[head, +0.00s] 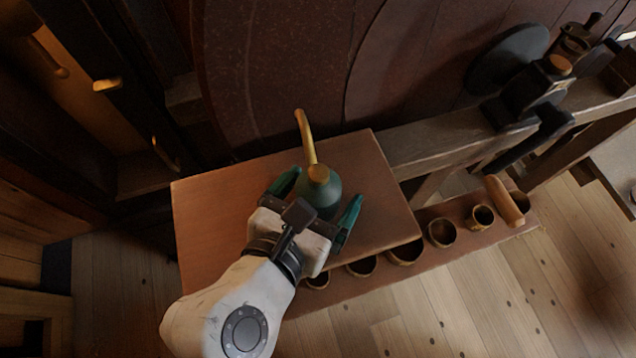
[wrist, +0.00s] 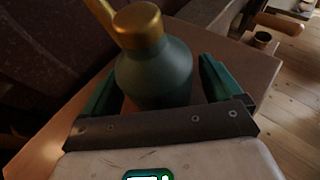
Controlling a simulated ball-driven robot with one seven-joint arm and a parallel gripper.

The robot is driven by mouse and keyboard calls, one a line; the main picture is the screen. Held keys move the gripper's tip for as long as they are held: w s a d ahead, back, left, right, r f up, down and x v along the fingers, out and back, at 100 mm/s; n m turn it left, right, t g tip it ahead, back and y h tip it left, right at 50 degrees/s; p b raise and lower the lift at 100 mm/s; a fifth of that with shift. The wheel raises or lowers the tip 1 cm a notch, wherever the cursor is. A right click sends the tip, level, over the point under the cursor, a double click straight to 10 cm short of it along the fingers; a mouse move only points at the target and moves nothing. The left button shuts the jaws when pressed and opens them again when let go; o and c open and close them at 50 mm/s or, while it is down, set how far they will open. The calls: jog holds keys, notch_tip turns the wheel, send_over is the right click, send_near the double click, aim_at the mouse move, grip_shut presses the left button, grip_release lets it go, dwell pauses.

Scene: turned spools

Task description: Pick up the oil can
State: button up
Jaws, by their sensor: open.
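The oil can (head: 321,190) has a dark green round body, a brass cap and a long brass spout that points away from me. It stands upright on a small brown wooden table (head: 218,215). My gripper (head: 321,192) is open, with one green finger on each side of the can's body. In the wrist view the can (wrist: 153,72) stands between the two fingers of my gripper (wrist: 158,85). A gap shows between the can and the right finger. The left finger is close to the can, and I cannot tell whether it touches. The can's base is partly hidden by my gripper.
A low shelf with several round brass-rimmed cups (head: 442,232) runs below the table's front right edge. A wooden-handled tool (head: 505,202) lies by the cups. A lathe-like bench with dark metal parts (head: 530,95) stands to the right. A dark panelled wall (head: 280,70) rises behind the table.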

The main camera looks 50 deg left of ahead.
jog(key=c, duration=1.1)
jog(key=shift+r, duration=0.1)
jog(key=shift+c, duration=0.2)
